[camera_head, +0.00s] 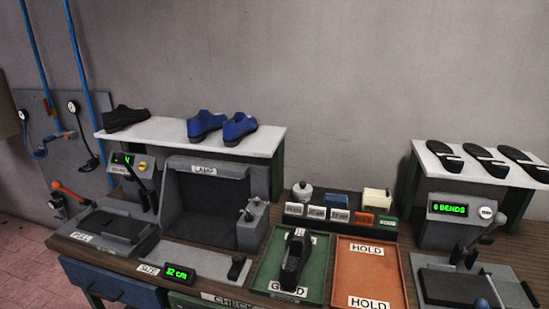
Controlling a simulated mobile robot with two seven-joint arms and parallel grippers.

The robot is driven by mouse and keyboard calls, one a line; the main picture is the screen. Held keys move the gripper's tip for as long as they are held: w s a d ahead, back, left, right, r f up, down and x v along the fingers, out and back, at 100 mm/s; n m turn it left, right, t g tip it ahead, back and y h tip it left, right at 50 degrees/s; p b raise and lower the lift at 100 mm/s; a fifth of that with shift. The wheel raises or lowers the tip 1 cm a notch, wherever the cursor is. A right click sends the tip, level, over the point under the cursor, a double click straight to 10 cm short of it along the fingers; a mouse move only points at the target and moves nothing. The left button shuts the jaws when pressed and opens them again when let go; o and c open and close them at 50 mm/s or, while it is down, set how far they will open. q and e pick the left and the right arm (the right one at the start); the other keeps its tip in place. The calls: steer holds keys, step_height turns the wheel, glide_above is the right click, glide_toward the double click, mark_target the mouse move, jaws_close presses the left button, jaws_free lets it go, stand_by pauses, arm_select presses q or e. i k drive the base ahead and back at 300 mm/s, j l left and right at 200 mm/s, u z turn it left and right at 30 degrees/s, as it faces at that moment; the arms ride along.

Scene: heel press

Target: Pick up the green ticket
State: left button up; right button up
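The green ticket (388,222) sits at the right end of a dark rack (340,226) at the back of the workbench. It has a pale label that seems to read GOOD. An orange ticket (364,219) is just left of it, and several white tickets (316,212) fill the rest of the row. Neither of my grippers shows in the head view.
A green GOOD tray (318,270) holding a dark shoe (295,258) and an orange HOLD tray (368,270) lie in front of the rack. A grey lamp booth (208,200) stands left. A press with a 6 BENDS display (450,209) stands right. Shelves with shoes are behind.

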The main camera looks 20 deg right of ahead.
mark_target(383, 221)
steer(key=z, duration=1.5)
